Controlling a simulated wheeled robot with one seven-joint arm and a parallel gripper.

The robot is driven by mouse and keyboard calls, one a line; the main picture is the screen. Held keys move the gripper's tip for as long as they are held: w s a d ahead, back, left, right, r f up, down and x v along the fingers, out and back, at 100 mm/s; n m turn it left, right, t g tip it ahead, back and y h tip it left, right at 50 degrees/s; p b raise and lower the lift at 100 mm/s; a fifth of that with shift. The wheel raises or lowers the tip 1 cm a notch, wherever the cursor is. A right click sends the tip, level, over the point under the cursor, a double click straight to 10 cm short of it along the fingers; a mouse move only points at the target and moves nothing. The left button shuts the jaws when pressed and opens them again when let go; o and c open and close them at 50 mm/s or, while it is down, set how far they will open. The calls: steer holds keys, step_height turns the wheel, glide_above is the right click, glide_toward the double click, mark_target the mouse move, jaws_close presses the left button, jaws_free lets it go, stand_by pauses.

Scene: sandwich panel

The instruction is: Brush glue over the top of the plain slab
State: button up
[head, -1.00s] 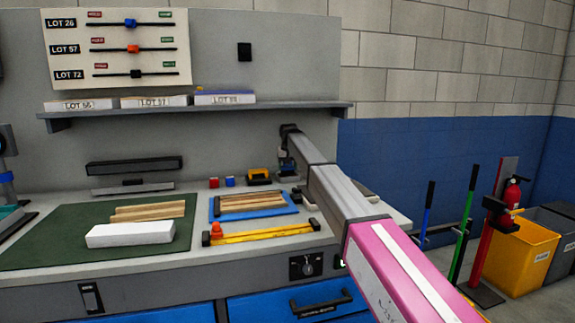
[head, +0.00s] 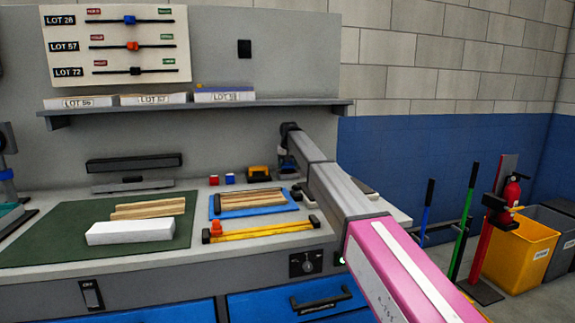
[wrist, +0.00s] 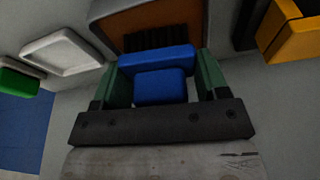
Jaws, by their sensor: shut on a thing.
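The plain slab (head: 130,233) is a white block lying flat on the green mat (head: 60,240) at the left of the bench. My gripper (wrist: 152,85) shows two green fingers in the wrist view, shut on a blue handle (wrist: 160,87), which appears to be the brush. Dark bristles (wrist: 160,40) show just beyond the handle, over or against an orange-brown surface with a grey rim (wrist: 115,28). I cannot tell whether the bristles touch it. In the head view my gripper is low at the back right of the bench, partly hidden by my arm, well right of the slab.
Wooden strips (head: 148,208) lie behind the slab; more lie on a blue tray (head: 215,208). A yellow bar clamp (head: 262,233) lies in front of that tray. A yellow-black item (head: 259,173) and small red (head: 214,180) and blue (head: 230,179) blocks stand behind. A shelf (head: 200,108) overhangs the bench.

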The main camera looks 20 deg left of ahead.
steer(key=shift+f, duration=0.35)
stand_by(1.1)
steer(key=shift+r, duration=3.55)
